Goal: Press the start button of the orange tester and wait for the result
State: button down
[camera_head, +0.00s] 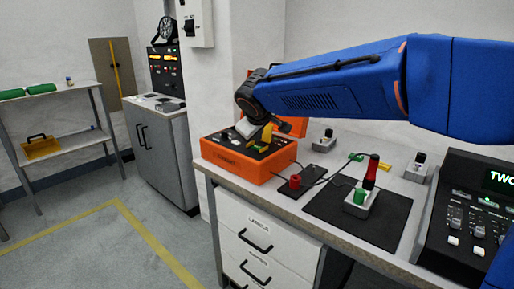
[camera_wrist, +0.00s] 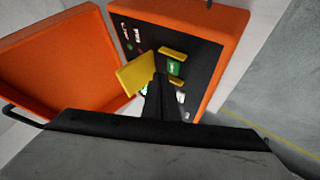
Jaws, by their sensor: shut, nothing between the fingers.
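The orange tester (camera_head: 243,164) stands on the bench's left end with its lid open behind it. In the wrist view its black panel (camera_wrist: 190,45) fills the orange case, and the open lid (camera_wrist: 65,55) is at left. A yellow flap (camera_wrist: 135,77), a yellow piece (camera_wrist: 172,53) and a green patch (camera_wrist: 175,68) show on the panel. My gripper (camera_head: 250,132) is over the panel. In the wrist view its black fingers (camera_wrist: 160,82) are shut and empty, close above or touching the panel; I cannot tell which. They partly hide a bright green spot beside the flap. I cannot make out the start button.
On the bench right of the tester are a red connector (camera_head: 295,182), a black mat (camera_head: 388,218) with a small green-topped device (camera_head: 357,203), and a console (camera_head: 478,215). A grey cabinet (camera_head: 165,150) and a shelf (camera_head: 60,90) stand left. The floor between is clear.

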aim_at(257, 148)
jog(key=shift+r, duration=2.45)
